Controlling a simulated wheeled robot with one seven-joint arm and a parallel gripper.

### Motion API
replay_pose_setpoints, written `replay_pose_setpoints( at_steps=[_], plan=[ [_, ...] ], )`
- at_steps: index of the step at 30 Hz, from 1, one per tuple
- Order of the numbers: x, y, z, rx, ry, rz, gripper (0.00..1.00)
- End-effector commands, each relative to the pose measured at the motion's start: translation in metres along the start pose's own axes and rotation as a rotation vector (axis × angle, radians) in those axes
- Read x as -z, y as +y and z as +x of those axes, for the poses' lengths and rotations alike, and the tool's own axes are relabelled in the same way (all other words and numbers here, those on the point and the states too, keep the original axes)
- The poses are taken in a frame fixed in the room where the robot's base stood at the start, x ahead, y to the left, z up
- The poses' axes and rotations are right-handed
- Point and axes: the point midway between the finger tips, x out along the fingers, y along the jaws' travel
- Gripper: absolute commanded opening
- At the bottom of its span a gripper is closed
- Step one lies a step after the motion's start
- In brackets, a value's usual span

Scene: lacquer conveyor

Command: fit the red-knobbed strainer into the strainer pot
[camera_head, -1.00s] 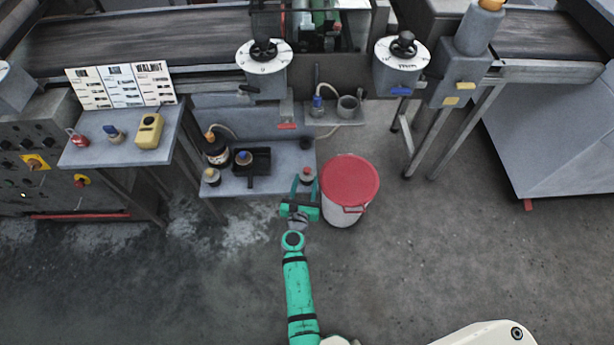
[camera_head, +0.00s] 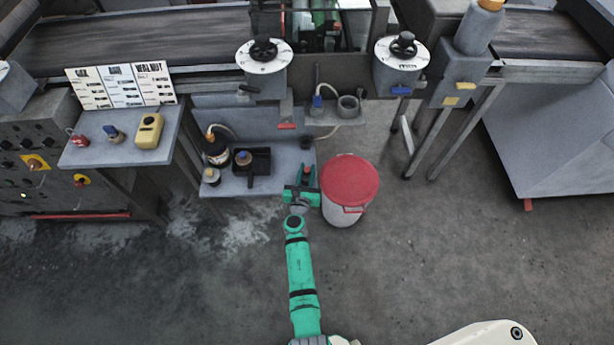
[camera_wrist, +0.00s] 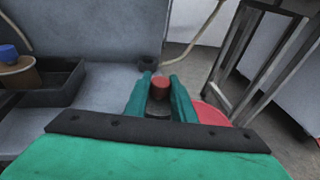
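The red-knobbed strainer (camera_head: 307,171) stands at the right end of the low grey bench; in the wrist view its red knob (camera_wrist: 160,88) shows above a dark body. My gripper (camera_head: 304,180) reaches over the bench edge with one green finger on each side of the strainer. In the wrist view the fingers (camera_wrist: 160,90) are spread and flank the knob closely; I see no clear grip on it. An open grey pot (camera_head: 348,105), which looks like the strainer pot, sits on a small shelf above and to the right, its inside dark.
A red-lidded bucket (camera_head: 349,180) stands close right of my gripper.

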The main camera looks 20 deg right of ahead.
Motion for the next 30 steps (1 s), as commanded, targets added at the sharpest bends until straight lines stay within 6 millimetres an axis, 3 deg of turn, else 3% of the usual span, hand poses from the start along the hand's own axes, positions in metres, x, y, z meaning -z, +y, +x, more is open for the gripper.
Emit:
replay_pose_setpoints(
  at_steps=[1, 3, 17, 27, 30],
  plan=[
    [0.000, 0.000, 0.000, 0.000, 0.000, 0.000, 0.10],
    [0.000, 0.000, 0.000, 0.000, 0.000, 0.000, 0.00],
    [-0.004, 0.000, -0.001, 0.001, -0.001, 0.001, 0.00],
    [-0.030, 0.000, -0.006, 0.001, -0.003, 0.003, 0.00],
    [-0.038, -0.005, -0.017, 0.002, -0.001, 0.004, 0.00]
  ],
)
